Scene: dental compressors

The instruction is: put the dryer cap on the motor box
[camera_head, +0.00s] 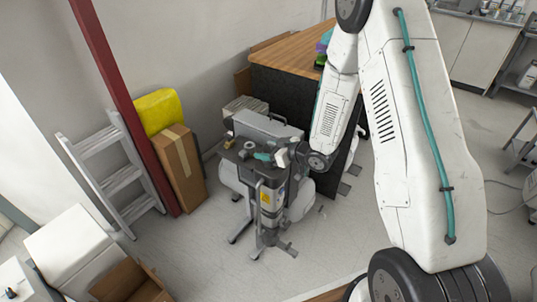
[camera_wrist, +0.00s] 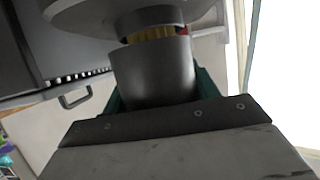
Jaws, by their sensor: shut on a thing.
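My gripper (camera_head: 265,156), with teal fingers, is at the front top of the compressor unit in the head view. In the wrist view its teal fingers (camera_wrist: 207,85) are shut around a dark grey cylinder, which looks like the dryer cap (camera_wrist: 155,72). Beyond the cap's far end are a brass-coloured ring (camera_wrist: 152,34) and a wide grey round part; whether they touch the cap is unclear. The grey motor box (camera_head: 268,132) stands just behind the gripper in the head view. A dark grey casing with vent slots and a handle (camera_wrist: 75,97) shows at left in the wrist view.
A wood-topped cabinet (camera_head: 290,52) stands behind the unit. A cardboard box (camera_head: 180,165), a yellow bundle (camera_head: 158,110), a red post (camera_head: 122,100) and a ladder (camera_head: 112,170) are at left. The floor in front of the unit is mostly clear.

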